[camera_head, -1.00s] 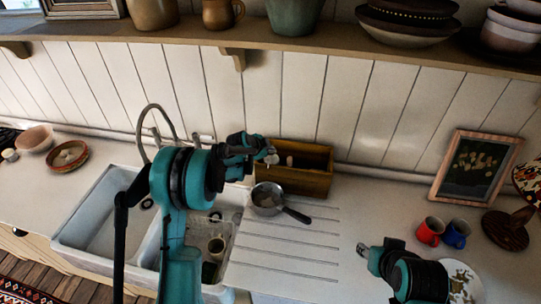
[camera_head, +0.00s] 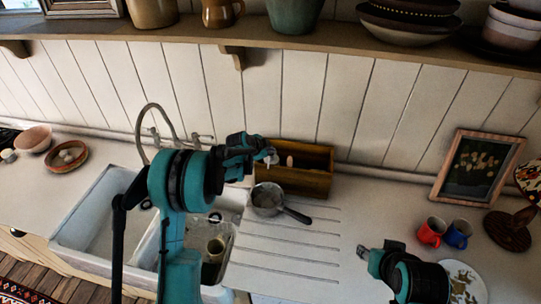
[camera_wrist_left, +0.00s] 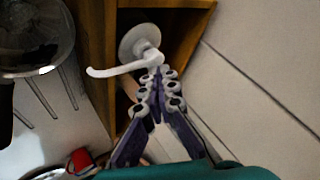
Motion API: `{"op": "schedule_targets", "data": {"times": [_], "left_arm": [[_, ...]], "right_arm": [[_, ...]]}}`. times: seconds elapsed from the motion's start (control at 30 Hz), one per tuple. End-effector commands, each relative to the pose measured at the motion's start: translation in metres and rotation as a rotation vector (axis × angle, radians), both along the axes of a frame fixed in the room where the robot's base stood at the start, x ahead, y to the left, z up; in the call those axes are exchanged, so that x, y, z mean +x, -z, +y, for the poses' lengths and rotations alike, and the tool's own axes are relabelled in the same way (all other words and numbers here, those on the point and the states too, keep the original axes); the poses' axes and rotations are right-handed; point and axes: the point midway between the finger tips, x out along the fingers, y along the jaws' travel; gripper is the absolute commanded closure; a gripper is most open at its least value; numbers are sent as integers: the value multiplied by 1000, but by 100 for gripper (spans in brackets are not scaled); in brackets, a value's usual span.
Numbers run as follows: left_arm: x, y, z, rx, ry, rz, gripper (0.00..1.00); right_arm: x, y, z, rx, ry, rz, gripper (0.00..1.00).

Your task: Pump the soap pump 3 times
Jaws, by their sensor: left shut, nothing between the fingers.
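The soap pump shows in the left wrist view as a white pump head (camera_wrist_left: 140,50) with a long curved spout pointing left. It stands inside a wooden box (camera_wrist_left: 185,20), which also shows in the head view (camera_head: 318,184) at the back of the counter. My left gripper (camera_wrist_left: 158,76) is shut and empty, its fingertips close beside the pump head; I cannot tell whether they touch it. In the head view my left gripper (camera_head: 270,157) is at the box's left end, and the pump is mostly hidden there. My right gripper (camera_head: 365,252) hangs low over the counter, its fingers unclear.
A saucepan (camera_head: 267,197) stands on the drainer in front of the box. The sink (camera_head: 100,215) and its tap (camera_head: 160,115) are to the left. A red mug (camera_head: 431,232), a blue mug (camera_head: 458,234) and a framed picture (camera_head: 476,170) are at right. A shelf (camera_head: 330,42) hangs above.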

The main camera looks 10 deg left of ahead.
Motion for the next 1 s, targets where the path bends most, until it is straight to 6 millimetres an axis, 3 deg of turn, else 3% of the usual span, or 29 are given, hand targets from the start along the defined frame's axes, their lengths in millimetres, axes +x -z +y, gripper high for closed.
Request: {"op": "schedule_targets", "data": {"times": [0.47,1.0], "left_arm": [[0,-10,0,0,0,0,100],[0,-63,0,0,0,0,100]], "right_arm": [[0,-4,0,0,0,0,60],[0,-31,0,0,0,0,60]]}}
